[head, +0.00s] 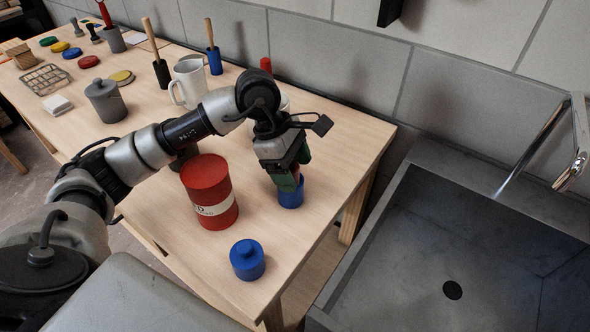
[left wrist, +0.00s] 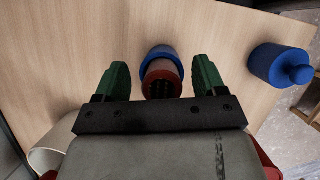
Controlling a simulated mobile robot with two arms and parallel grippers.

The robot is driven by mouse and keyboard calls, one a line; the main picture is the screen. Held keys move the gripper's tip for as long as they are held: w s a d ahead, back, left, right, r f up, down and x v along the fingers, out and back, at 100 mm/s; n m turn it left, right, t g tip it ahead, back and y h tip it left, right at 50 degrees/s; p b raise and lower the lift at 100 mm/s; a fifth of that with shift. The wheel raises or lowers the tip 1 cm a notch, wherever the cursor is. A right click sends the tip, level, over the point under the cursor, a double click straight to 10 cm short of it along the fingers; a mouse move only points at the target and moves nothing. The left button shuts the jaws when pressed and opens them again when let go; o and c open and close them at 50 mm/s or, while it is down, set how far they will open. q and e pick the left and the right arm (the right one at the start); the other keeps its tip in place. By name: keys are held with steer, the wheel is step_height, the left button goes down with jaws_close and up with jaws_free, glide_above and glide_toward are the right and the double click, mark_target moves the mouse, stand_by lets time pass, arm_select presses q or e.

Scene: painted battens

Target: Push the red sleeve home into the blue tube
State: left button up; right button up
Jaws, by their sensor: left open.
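The blue tube (head: 291,196) stands upright on the wooden table near its right edge; its rim also shows in the left wrist view (left wrist: 153,52). The red sleeve (left wrist: 162,73) is at the tube's mouth, its red end toward the wrist camera and sticking out of the blue ring. How deep it sits is unclear. My left gripper (head: 292,178) is right above the tube. Its green fingers are open, one on each side of the sleeve, with gaps visible in the left wrist view (left wrist: 161,82). In the head view the fingers mostly hide the sleeve. My right gripper is not in view.
A red drum (head: 209,193) stands left of the tube, and a blue lidded jar (head: 247,261) in front. White mug (head: 188,82), grey pot (head: 105,101) and wire basket (head: 45,79) stand further left. A sink (head: 420,250) with a tap lies right of the table.

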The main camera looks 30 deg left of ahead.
arm_select(q)
steer(key=b+v, duration=0.1)
steer(key=v, duration=0.8)
steer(key=shift+r, duration=0.35)
steer(key=shift+a, duration=0.15)
